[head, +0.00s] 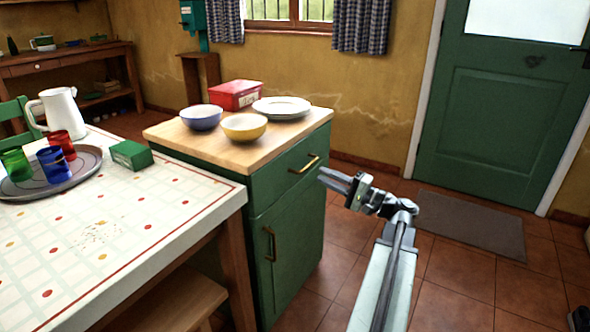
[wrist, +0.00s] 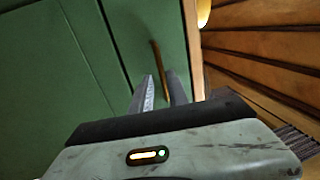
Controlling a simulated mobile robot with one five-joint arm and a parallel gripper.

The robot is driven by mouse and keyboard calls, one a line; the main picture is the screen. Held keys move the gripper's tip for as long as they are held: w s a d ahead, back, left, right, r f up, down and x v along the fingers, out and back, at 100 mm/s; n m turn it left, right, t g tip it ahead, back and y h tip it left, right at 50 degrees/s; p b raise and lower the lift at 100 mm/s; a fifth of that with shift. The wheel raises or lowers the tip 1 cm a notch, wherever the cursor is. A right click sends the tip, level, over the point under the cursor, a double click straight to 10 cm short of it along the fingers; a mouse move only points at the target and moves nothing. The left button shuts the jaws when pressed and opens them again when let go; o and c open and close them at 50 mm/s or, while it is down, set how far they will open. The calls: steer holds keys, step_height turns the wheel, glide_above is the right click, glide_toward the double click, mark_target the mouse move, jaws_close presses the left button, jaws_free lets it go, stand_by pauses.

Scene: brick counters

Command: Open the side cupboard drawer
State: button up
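The side cupboard (head: 295,235) is green with a light wooden top and stands beside the table. Its drawer (head: 270,183) looks shut, above a door with a vertical brass handle (head: 270,244). The drawer's brass bar handle (head: 304,164) shows in the head view. My gripper (head: 322,176) is in front of the drawer, just right of and below the handle. In the wrist view my gripper (wrist: 160,76) has its two fingers apart, and the handle (wrist: 157,56) shows in line with the gap between them. I cannot tell whether they touch it.
Bowls, a plate (head: 282,107) and a red box (head: 235,95) stand on the cupboard top. The table (head: 150,225) with a jug and a tray of cups is at left. A mat (head: 470,225) lies before the green door.

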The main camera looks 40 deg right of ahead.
mark_target(308, 165)
steer(key=x, duration=0.2)
steer(key=p+x, duration=0.1)
steer(key=x, duration=0.4)
steer(key=shift+w+d+r, duration=0.1)
steer(key=shift+d, duration=0.2)
jaws_close()
stand_by(1.2)
